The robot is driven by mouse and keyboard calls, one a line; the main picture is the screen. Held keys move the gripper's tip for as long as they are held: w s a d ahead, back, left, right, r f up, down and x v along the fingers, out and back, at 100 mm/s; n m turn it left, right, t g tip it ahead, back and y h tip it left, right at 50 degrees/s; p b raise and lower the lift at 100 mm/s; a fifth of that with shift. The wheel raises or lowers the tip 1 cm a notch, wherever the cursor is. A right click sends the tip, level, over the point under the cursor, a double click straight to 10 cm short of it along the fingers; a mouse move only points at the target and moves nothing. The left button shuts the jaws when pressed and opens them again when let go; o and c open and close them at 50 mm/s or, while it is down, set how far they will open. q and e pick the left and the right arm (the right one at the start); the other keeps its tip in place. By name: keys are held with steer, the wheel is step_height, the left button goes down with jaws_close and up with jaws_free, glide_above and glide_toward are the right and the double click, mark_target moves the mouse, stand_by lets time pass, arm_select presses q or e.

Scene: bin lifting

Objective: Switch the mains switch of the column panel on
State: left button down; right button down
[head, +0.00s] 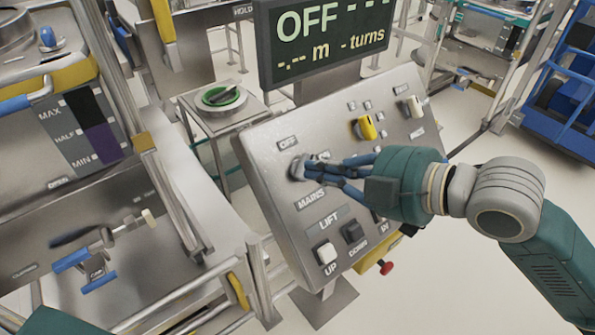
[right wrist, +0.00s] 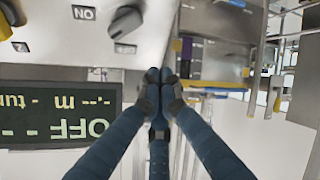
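The dark knob (right wrist: 125,22) shows there upside down, beside the ON label, apart from the fingertips in the picture. My left gripper is out of view.
The display (head: 320,38) above the panel reads OFF. The panel also carries a yellow knob (head: 367,128), a lift UP switch (head: 325,254) and a DOWN switch (head: 353,231).

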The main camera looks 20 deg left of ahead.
steer(key=shift+a, duration=0.1)
